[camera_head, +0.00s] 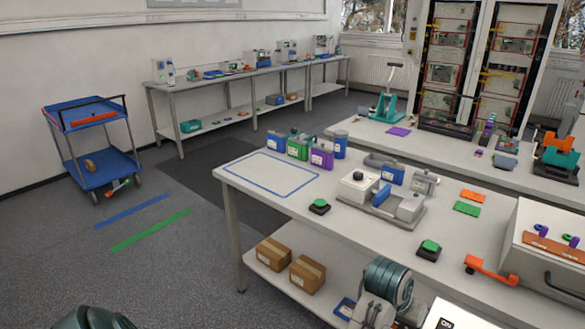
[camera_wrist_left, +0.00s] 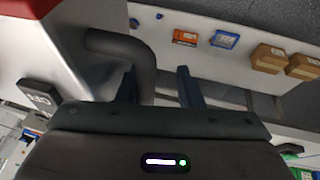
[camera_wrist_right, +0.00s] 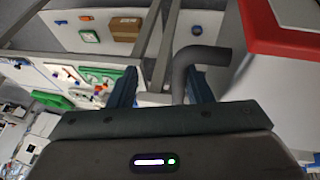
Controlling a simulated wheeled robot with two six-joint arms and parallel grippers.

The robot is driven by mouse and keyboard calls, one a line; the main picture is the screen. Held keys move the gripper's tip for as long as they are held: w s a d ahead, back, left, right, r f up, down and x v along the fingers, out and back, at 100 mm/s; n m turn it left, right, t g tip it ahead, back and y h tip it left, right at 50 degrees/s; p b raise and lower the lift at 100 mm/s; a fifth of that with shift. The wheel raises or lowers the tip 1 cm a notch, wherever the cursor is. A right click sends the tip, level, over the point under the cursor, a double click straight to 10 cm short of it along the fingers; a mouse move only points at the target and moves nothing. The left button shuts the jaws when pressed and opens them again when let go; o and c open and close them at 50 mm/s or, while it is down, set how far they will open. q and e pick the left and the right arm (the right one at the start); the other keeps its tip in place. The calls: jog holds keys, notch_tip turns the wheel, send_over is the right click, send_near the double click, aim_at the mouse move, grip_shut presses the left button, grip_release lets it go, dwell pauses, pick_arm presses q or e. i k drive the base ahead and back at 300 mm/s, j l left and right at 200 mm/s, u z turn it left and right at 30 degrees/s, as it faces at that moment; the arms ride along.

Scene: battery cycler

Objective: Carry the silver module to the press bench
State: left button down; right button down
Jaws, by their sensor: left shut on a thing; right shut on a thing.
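In the left wrist view my left gripper (camera_wrist_left: 158,84) is shut on a dark grey bent handle (camera_wrist_left: 132,48). The handle joins a pale silver body with a red edge (camera_wrist_left: 88,85), which I take for the silver module. In the right wrist view my right gripper (camera_wrist_right: 160,84) is shut on a matching handle (camera_wrist_right: 205,56) of a pale body with a red edge (camera_wrist_right: 220,78). Both grippers and most of the body are out of the head view. A teal lever press (camera_head: 387,106) stands on the bench behind the near table.
The near table (camera_head: 350,235) bears several coloured modules, a grey fixture and a marked blue rectangle. Cardboard boxes (camera_head: 274,252) sit on its lower shelf. A blue cart (camera_head: 98,172) stands at the left. The floor (camera_head: 170,275) left of the table is clear, with blue and green stripes.

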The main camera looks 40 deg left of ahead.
aim_at(269, 173)
jog(key=j, duration=1.35)
jog(key=i+j, duration=0.1)
jog(key=j, duration=0.35)
jog(key=i+j, duration=0.1)
jog(key=j, duration=0.85)
jog(key=i+j, duration=0.15)
jog(key=j, duration=0.2)
jog(key=i+j, duration=0.2)
jog(key=j, duration=0.2)
jog(key=i+j, duration=0.15)
jog(key=j, duration=0.2)
jog(key=i+j, duration=0.15)
jog(key=j, duration=0.2)
jog(key=i+j, duration=0.2)
jog(key=j, duration=0.2)
jog(key=i+j, duration=0.15)
jog(key=j, duration=0.2)
